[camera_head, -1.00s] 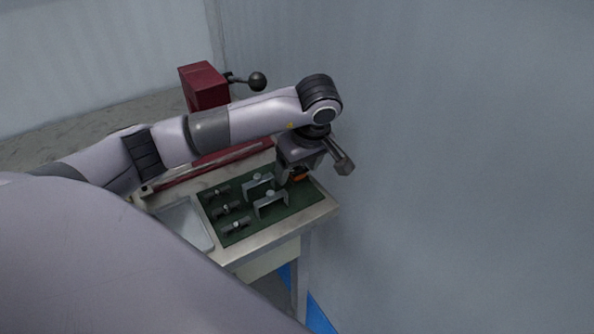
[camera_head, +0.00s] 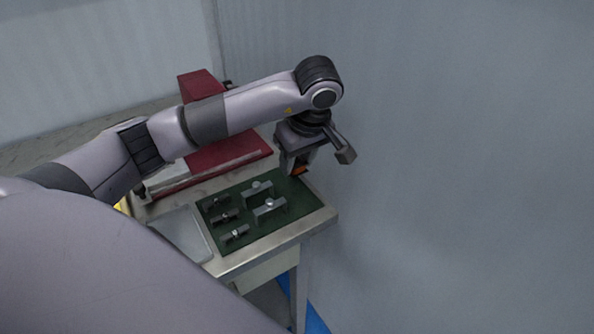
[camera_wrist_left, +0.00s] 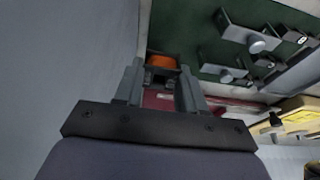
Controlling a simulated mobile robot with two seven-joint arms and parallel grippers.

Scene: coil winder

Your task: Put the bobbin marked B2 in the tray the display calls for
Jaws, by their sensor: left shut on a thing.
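My left gripper (camera_head: 297,168) is above the back right corner of the green mat, fingers pointing down. It is shut on an orange bobbin (camera_head: 300,171), which also shows between the fingers in the left wrist view (camera_wrist_left: 161,61). The bobbin is mostly hidden by the fingers and no mark on it can be read. It appears to be held over the mat; the gap below is hard to judge. A shallow grey tray (camera_head: 183,233) lies left of the mat, partly behind my arm. No display can be seen. My right gripper is not in view.
The green mat (camera_head: 235,242) holds several grey brackets and clamps, including a large bracket (camera_head: 270,207) with a round knob. A red machine (camera_head: 203,86) stands behind my left arm. Yellow items (camera_wrist_left: 302,106) show in the wrist view. A plain wall is close on the right.

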